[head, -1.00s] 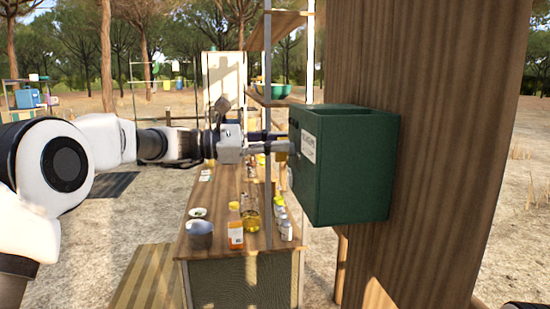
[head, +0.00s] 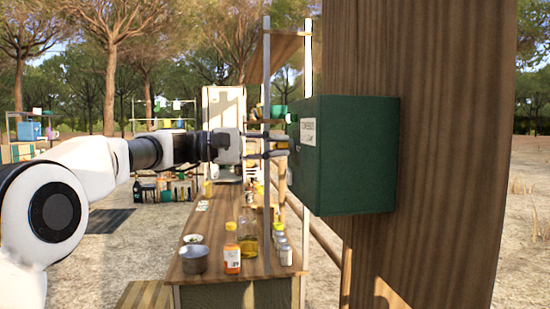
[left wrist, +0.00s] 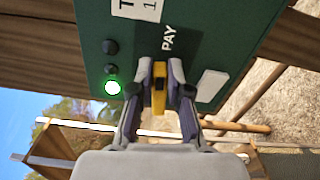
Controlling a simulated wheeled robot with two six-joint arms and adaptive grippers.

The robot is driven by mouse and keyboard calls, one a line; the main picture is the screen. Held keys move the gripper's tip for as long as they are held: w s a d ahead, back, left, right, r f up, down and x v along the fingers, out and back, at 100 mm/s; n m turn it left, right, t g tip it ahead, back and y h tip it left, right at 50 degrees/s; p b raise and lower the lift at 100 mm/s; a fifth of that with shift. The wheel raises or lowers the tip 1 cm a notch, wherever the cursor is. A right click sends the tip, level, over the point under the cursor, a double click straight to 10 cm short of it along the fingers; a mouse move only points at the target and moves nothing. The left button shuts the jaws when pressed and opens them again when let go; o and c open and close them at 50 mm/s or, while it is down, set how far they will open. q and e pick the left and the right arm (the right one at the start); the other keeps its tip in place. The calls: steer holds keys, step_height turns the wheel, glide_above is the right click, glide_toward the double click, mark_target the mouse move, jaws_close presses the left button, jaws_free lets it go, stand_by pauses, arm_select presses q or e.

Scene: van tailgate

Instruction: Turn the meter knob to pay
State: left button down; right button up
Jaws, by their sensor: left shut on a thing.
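The meter (head: 355,155) is a dark green box on a thick wooden post in the head view. Its front panel (left wrist: 215,35) fills the upper left wrist view, with a "PAY" label. The knob (left wrist: 159,90) is yellow with a black part, below that label. My left gripper (head: 279,147) reaches the meter's front face from the left. In the left wrist view its fingers (left wrist: 159,68) are shut on the knob, one on each side. A small light (left wrist: 112,87) on the panel glows green-white. The knob is hidden in the head view. My right gripper is not in view.
The wooden post (head: 430,150) stands close on the right. A thin metal upright (head: 267,220) stands just behind my left gripper. A wooden counter (head: 215,266) below holds a grey pot (head: 194,260), an orange bottle (head: 232,255) and jars.

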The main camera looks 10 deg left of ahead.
arm_select(q)
steer(key=shift+f+m+b, duration=0.35)
steer(key=shift+m+b, duration=0.4)
steer(key=shift+m, duration=0.35)
steer(key=c, duration=1.1)
jaws_free()
steer(key=v, duration=1.1)
steer(key=shift+s+a, duration=0.1)
steer(key=shift+a, duration=0.3)
